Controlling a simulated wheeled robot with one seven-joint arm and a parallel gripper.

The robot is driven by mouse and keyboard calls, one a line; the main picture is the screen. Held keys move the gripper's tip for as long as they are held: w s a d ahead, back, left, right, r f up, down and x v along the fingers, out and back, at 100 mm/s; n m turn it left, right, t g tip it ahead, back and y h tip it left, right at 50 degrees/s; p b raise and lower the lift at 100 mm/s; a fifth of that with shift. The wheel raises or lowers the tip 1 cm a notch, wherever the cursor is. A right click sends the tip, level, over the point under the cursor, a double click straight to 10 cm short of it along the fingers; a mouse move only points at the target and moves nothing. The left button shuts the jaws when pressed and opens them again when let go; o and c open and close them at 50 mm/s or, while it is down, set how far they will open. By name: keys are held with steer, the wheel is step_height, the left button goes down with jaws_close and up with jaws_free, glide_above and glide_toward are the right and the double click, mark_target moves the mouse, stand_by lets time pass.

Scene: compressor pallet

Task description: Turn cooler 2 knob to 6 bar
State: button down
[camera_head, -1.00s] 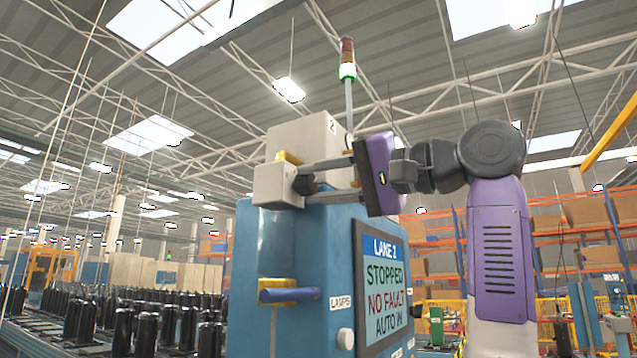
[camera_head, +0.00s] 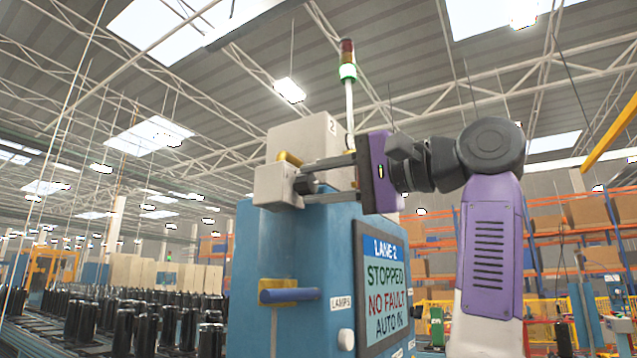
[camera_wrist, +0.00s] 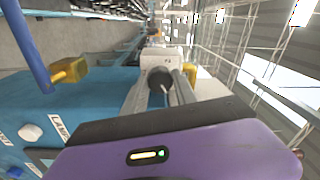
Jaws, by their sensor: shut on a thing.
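A dark round knob (camera_head: 306,184) sits on the side of a pale block (camera_head: 270,186) at the upper part of the blue cabinet. My gripper (camera_head: 303,182) reaches it from the right, its two grey fingers on either side of the knob and shut on it. In the wrist view the knob (camera_wrist: 160,80) shows end-on between the fingers (camera_wrist: 157,84), with a thin pale mark on its face. A pale box marked 2 (camera_head: 300,145) stands behind. No pressure scale or gauge reading can be read in either view.
The blue cabinet (camera_head: 310,240) carries a screen (camera_head: 385,290) reading LANE 2, STOPPED, NO FAULT. A blue handle (camera_head: 290,295) on a yellow mount and a white button (camera_head: 346,339) stick out below. Black cylinders (camera_head: 145,330) stand at left.

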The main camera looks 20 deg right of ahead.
steer(key=shift+f, duration=0.1)
steer(key=c, duration=1)
jaws_free()
steer(key=shift+o, duration=0.2)
steer(key=shift+d, duration=0.1)
steer(key=b+v, duration=0.2)
steer(key=v, duration=0.5)
steer(key=shift+s+d+b, duration=0.2)
steer(key=shift+s+b, duration=0.1)
